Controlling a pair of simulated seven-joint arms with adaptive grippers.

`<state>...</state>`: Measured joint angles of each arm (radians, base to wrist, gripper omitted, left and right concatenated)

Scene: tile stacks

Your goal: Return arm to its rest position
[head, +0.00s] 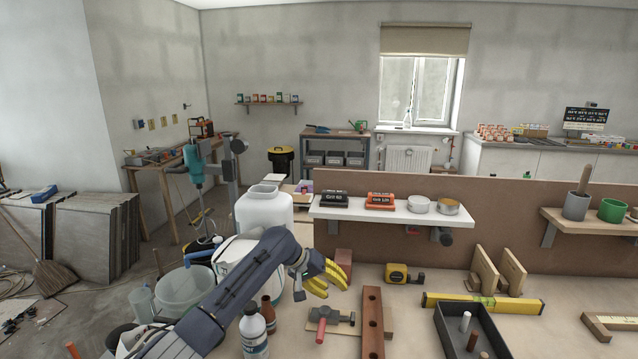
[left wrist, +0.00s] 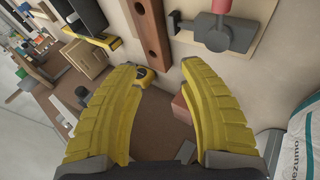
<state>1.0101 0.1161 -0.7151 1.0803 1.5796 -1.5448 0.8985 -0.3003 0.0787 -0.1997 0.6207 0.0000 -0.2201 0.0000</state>
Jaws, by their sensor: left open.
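My left arm reaches in from the lower left of the head view. Its yellow-fingered left gripper (head: 334,283) is above the workbench (head: 420,345), near the small red-brown block (head: 343,262). In the left wrist view the two fingers of the left gripper (left wrist: 166,72) are spread apart with nothing between them. The red block (left wrist: 181,108) shows there beside the right finger, and the yellow tape measure (left wrist: 147,77) shows by the left finger. My right gripper is in neither view.
A wooden bar with holes (head: 373,325), a red-handled clamp (head: 322,326), bottles (head: 254,331), a dark tray (head: 446,330) and a yellow level (head: 485,303) lie around the bench. A white shelf (head: 390,214) juts from the low panel behind. A large white container (head: 264,212) stands left.

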